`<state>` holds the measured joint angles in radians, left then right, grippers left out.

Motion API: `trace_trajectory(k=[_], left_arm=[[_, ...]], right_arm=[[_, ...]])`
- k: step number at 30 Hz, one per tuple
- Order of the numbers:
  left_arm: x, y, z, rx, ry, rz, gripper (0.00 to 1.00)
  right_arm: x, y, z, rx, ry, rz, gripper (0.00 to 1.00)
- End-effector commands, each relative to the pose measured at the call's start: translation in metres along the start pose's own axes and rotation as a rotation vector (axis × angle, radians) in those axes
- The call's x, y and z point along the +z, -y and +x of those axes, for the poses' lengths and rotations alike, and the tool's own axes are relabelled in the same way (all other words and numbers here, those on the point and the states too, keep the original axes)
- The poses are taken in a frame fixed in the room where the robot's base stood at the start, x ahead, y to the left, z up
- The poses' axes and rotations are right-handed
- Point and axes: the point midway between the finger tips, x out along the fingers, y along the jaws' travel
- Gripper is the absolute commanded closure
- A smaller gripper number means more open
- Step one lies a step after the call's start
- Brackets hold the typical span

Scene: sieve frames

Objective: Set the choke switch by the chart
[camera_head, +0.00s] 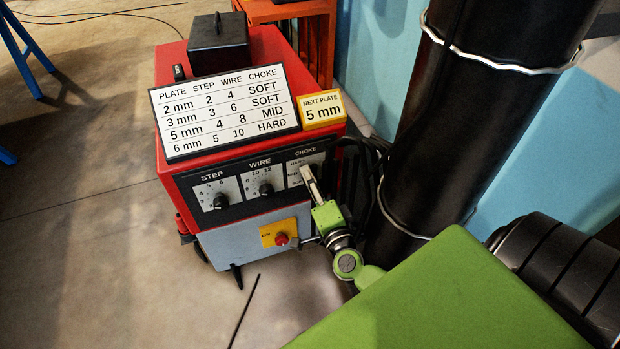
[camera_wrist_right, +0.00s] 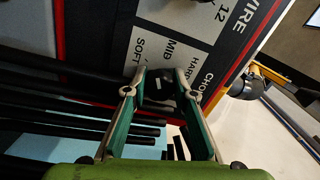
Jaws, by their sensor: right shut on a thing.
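The red machine (camera_head: 165,130) carries a dark front panel with STEP, WIRE and CHOKE fields. The white chart (camera_head: 222,112) on it gives MID choke for 5 mm. A yellow card (camera_head: 322,108) reads NEXT PLATE 5 mm. My right gripper (camera_head: 308,174) is at the choke field and hides most of it. In the wrist view the right gripper (camera_wrist_right: 160,84) is shut on the dark choke switch (camera_wrist_right: 158,90), beside the SOFT, MID and HARD labels. Which label the switch points at cannot be told. My left gripper is out of view.
The step knob (camera_head: 220,202) and wire knob (camera_head: 266,188) are left of my gripper. A red button (camera_head: 281,239) on a yellow plate sits below. A thick black column (camera_head: 455,130) and dark cables stand close on the right.

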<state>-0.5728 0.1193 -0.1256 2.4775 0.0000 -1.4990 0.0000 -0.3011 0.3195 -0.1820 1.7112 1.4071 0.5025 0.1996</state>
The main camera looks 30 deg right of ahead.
Motion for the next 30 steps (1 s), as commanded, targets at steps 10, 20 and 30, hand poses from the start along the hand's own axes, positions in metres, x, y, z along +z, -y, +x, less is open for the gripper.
trace_trajectory(k=[10,20,30], left_arm=[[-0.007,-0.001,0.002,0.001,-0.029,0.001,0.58],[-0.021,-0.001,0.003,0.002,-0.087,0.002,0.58],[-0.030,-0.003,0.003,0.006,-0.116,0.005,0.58]], right_arm=[[0.001,-0.001,-0.001,0.002,0.000,0.290,0.96],[0.001,-0.001,-0.001,0.002,0.001,0.448,0.96],[0.000,0.000,-0.001,0.003,0.001,0.490,0.96]])
